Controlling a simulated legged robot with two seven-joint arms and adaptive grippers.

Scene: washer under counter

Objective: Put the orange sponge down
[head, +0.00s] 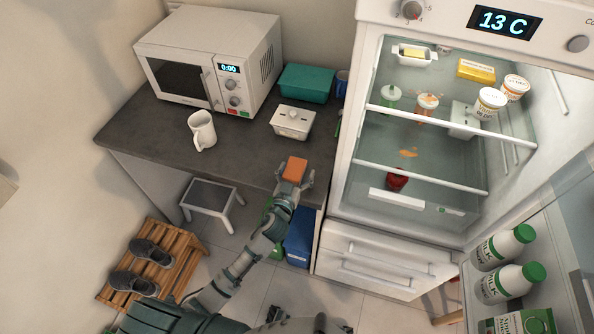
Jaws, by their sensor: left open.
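The orange sponge (295,169) is at the front edge of the dark counter (245,150), near its right end. My left gripper (293,181) reaches up from below and is open, with its fingers spread at the near side of the sponge. The sponge sits between or just beyond the fingertips. I cannot tell whether it rests fully on the counter or whether a finger touches it.
The open fridge (440,130) is at right. The counter's front left is clear. A stool (211,196) stands below.

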